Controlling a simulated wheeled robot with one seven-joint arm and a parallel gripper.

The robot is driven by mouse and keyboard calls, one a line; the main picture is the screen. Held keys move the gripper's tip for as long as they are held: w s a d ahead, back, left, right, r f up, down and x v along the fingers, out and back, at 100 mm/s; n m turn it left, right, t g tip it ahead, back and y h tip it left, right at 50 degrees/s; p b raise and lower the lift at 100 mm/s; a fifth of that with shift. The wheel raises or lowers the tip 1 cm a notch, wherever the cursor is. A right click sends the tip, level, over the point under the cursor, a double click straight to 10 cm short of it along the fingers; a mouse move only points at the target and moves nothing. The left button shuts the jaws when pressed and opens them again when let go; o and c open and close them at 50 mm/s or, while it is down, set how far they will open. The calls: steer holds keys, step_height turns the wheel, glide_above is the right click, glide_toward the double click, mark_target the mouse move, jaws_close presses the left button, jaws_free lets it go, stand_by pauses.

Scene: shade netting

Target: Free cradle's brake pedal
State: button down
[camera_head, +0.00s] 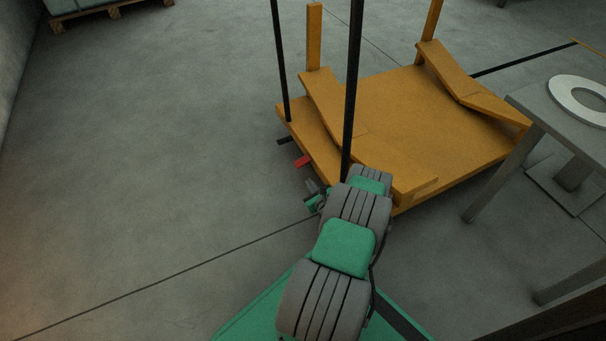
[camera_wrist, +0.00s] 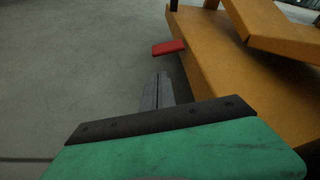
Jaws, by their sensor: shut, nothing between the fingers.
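The orange cradle (camera_head: 400,115) stands on the floor at the upper right, with raised sloping supports and posts. A red pedal (camera_head: 302,161) sticks out from its left side, low near the floor; it also shows in the wrist view (camera_wrist: 168,47). I take it to be the brake pedal. My gripper (camera_head: 312,187) is beside the cradle's near left edge, just short of the red pedal and apart from it. In the wrist view its fingers (camera_wrist: 157,88) are together and empty, pointing toward the floor just below the pedal in the picture.
A dark stub (camera_head: 285,141) sticks out beyond the red pedal on the same side. Two black poles (camera_head: 352,90) rise at the cradle's left. A grey table (camera_head: 560,100) with a white ring (camera_head: 562,91) stands at the right. The floor left of the cradle is clear.

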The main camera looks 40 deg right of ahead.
mark_target(302, 162)
steer(key=b+x, duration=0.4)
steer(key=x, duration=0.5)
steer(key=shift+a, duration=0.1)
